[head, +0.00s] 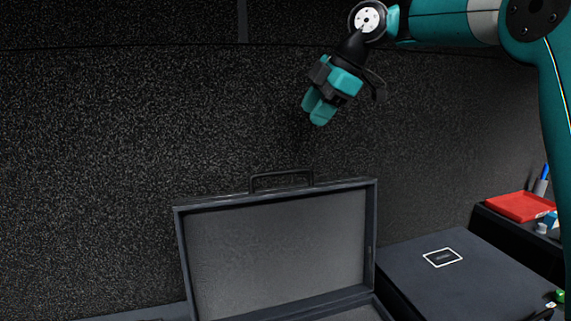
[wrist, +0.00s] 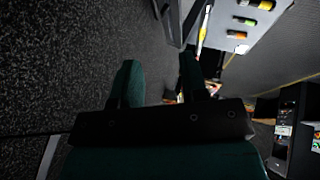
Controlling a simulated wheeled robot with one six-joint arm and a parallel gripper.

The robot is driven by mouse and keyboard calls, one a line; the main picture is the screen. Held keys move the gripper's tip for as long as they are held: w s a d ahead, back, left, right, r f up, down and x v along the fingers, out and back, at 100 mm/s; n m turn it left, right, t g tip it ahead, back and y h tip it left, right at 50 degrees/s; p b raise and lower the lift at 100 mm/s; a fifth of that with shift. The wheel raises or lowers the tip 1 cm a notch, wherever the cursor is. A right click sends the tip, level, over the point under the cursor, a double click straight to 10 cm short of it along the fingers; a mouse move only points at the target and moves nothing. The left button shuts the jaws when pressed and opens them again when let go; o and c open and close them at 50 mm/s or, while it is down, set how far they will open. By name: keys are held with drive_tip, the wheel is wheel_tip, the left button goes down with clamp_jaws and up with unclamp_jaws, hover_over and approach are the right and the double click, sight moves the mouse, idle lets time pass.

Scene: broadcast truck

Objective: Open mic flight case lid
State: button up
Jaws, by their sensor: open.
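A dark flight case stands at the bottom of the head view with its lid (head: 280,245) raised nearly upright. The lid shows its grey inner face, and a black handle (head: 281,180) sits on its top edge. Only a strip of the case body shows; the rest is cut off by the frame's bottom. My gripper (head: 314,112) is above and slightly right of the handle, clear of the lid, pointing down and left. In the wrist view its two fingers (wrist: 163,82) are apart with nothing between them.
A closed dark case (head: 480,280) with a white-framed label lies right of the raised lid. A red tray (head: 520,206) sits farther right. A dark speckled wall (head: 120,120) stands behind. The wrist view shows a pale surface (wrist: 250,40) with several small coloured items.

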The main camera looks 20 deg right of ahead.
drive_tip(key=x, duration=0.5)
drive_tip(key=d+x, duration=0.1)
drive_tip(key=x, duration=0.5)
drive_tip(key=w+x, duration=0.1)
drive_tip(key=x, duration=0.4)
drive_tip(key=shift+w+f, duration=0.15)
drive_tip(key=shift+f, duration=0.3)
clamp_jaws()
